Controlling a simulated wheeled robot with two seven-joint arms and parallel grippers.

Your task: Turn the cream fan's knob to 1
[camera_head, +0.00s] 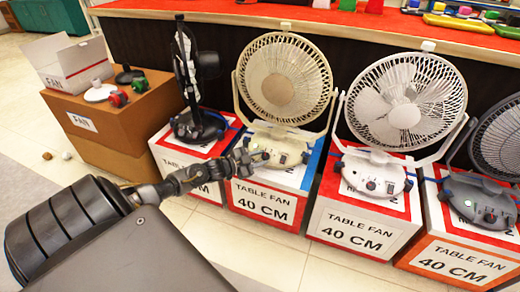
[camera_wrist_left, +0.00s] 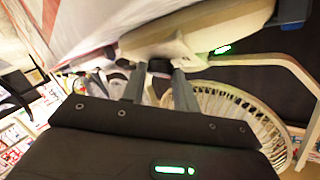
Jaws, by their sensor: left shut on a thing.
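The cream fan (camera_head: 283,80) stands on a red and white "TABLE FAN 40 CM" box, its round grille facing forward. Its cream base (camera_head: 285,146) has small dark controls on the front. My left gripper (camera_head: 257,158) reaches in from the left and touches the left front of this base. In the left wrist view the base (camera_wrist_left: 195,35) appears tilted, with the dark knob (camera_wrist_left: 160,66) between the tips of my left gripper (camera_wrist_left: 159,78). The gripper is shut on the knob. The knob's number marks are not readable. My right gripper is not in view.
A black fan (camera_head: 200,125) stands left of the cream one, side-on. A white fan (camera_head: 405,100) and a dark grey fan (camera_head: 500,140) stand to the right. A cardboard box (camera_head: 110,125) is at far left. The tiled floor (camera_head: 270,262) in front is clear.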

